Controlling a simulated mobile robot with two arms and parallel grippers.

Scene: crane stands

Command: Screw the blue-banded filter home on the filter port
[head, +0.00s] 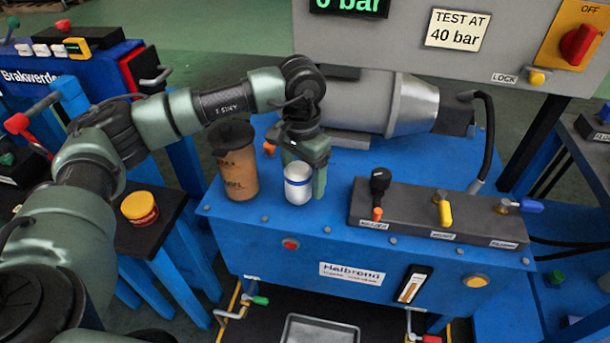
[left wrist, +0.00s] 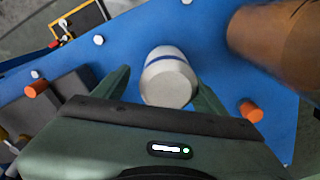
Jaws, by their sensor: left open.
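The blue-banded filter (head: 298,186), a white-silver cylinder with a blue ring, is upright over the blue bench top near its front edge. It also shows in the left wrist view (left wrist: 168,84). My left gripper (head: 305,182) comes down from above with its fingers open, one on each side of the filter. In the left wrist view my left gripper (left wrist: 162,88) shows a gap beside the filter; whether either finger touches it is unclear. The filter port is not visible; I cannot tell whether the filter sits on it. My right gripper is out of view.
A brown labelled canister (head: 238,172) stands close left of the filter. A dark valve block (head: 400,212) with orange, yellow and blue levers is to the right. A grey motor housing (head: 390,100) lies behind. A small stand (head: 167,232) holds a yellow-red tin (head: 140,207).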

